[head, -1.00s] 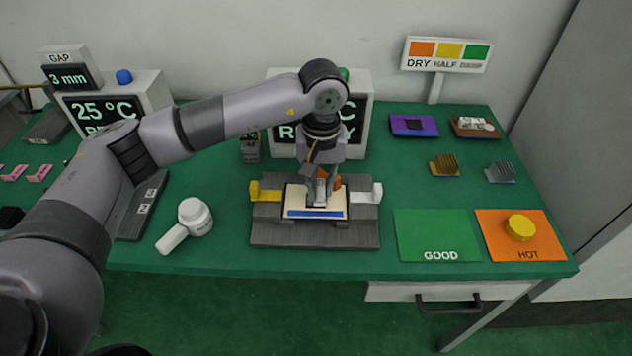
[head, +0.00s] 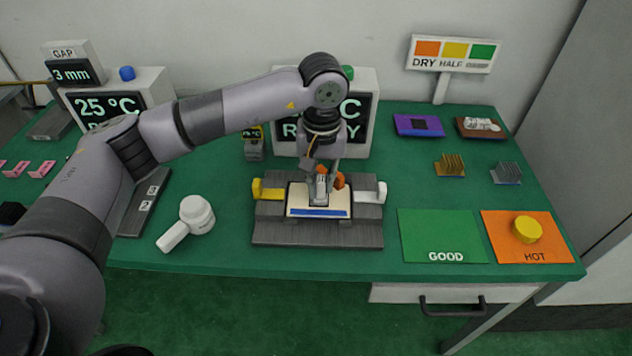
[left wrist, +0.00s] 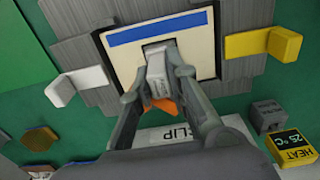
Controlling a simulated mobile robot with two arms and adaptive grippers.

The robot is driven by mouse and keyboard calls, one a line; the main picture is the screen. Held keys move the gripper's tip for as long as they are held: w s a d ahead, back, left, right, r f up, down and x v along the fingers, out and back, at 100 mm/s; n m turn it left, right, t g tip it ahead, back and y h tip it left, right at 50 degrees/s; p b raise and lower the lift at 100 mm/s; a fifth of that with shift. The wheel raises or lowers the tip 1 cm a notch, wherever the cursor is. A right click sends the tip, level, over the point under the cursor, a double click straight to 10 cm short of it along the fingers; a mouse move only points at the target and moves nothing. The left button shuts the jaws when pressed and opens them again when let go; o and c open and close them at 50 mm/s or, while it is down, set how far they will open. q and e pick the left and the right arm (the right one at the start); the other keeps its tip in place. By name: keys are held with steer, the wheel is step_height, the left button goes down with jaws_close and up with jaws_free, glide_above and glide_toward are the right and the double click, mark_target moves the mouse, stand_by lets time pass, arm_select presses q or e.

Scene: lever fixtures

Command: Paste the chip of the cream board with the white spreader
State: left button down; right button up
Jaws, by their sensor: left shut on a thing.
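The cream board (head: 302,205) with a blue stripe along its front edge lies in a grey fixture (head: 272,234). It also shows in the left wrist view (left wrist: 118,62). A grey chip (left wrist: 153,45) shows partly at its middle; the rest is hidden behind the held tool. My left gripper (head: 325,184) points down over the board, shut on the white spreader (left wrist: 158,80). The spreader's tip is at or just above the chip; I cannot tell if it touches. Orange parts show by the fingertips. My right gripper is in neither view.
A yellow lever (head: 266,190) and a white lever (head: 370,193) flank the board. A white handled pot (head: 196,214) stands left. The green GOOD mat (head: 440,232) and orange HOT mat (head: 497,246) with a yellow knob (head: 526,229) lie right. Display boxes stand behind.

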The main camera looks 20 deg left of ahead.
arm_select(q)
steer(key=shift+w+d, duration=0.2)
steer(key=shift+d, duration=0.1)
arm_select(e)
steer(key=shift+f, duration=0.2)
arm_select(q)
steer(key=shift+a, duration=0.1)
steer(key=shift+s+a+b, duration=0.25)
steer(key=shift+a+b, duration=0.05)
steer(key=shift+a, duration=0.6)
steer(key=shift+s+d, duration=0.1)
steer(key=shift+d, duration=1)
steer(key=shift+b, duration=0.3)
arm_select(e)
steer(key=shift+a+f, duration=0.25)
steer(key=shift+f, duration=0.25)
arm_select(q)
steer(key=shift+a, duration=0.15)
steer(key=shift+s+a+f+b, duration=0.1)
steer(key=shift+s+a+b, duration=0.25)
steer(key=shift+a, duration=0.5)
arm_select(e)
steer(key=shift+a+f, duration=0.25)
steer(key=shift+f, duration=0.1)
arm_select(q)
steer(key=shift+w+d, duration=0.1)
